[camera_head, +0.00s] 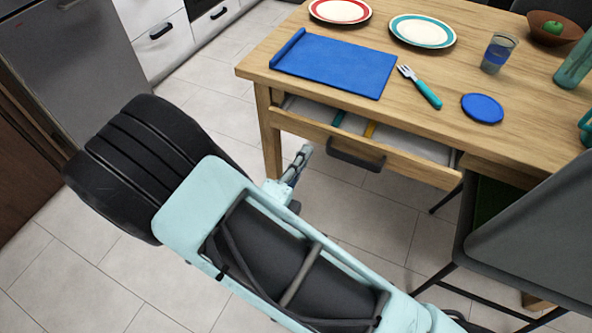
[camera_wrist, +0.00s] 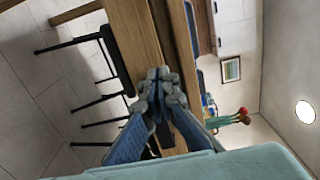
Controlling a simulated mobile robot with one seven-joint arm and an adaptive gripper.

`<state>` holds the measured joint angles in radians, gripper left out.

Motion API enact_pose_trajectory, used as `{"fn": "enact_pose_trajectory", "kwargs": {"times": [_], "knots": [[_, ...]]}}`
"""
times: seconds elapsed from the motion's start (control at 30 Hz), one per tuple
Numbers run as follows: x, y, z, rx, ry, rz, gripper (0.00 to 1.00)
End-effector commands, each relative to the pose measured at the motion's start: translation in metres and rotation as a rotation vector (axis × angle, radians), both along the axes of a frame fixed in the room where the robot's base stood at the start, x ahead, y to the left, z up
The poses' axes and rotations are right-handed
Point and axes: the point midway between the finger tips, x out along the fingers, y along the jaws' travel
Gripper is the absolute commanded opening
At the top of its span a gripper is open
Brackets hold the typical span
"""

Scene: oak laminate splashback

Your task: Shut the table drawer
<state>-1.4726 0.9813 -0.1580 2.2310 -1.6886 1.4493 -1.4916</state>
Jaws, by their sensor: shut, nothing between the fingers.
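The table drawer (camera_head: 402,158) stands partly open under the near edge of the wooden table (camera_head: 345,28) in the head view. Its dark handle (camera_head: 356,154) is on the middle of the front. A teal item and a yellow item show in the gap behind the front. My gripper (camera_head: 304,152) is shut and empty, left of the handle and close to the drawer front; I cannot tell whether it touches. In the wrist view my gripper (camera_wrist: 158,82) points toward the table edge, and its fingers hide part of the drawer.
A grey chair (camera_head: 535,225) stands at the right, close to the drawer's right end. A blue mat (camera_head: 335,62), plates, a fork (camera_head: 420,87), a cup (camera_head: 498,52), a blue coaster (camera_head: 482,108) and a bowl (camera_head: 555,27) are on the table. The floor to the left is clear.

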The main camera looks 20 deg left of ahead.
Motion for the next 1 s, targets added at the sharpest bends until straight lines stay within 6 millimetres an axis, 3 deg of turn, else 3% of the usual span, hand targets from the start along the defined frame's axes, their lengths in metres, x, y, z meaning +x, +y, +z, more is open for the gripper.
{"fn": "enact_pose_trajectory", "kwargs": {"times": [0.1,0.3,0.5,0.83,1.0], "knots": [[0.025,-0.003,-0.002,0.001,-0.001,-0.004,0.00],[0.054,-0.005,-0.002,0.001,0.000,-0.003,0.00],[0.064,-0.005,-0.001,0.000,0.001,-0.001,0.00],[0.066,-0.005,0.000,0.000,0.001,-0.001,0.00],[0.089,-0.008,0.004,-0.001,0.000,-0.005,0.00]]}}
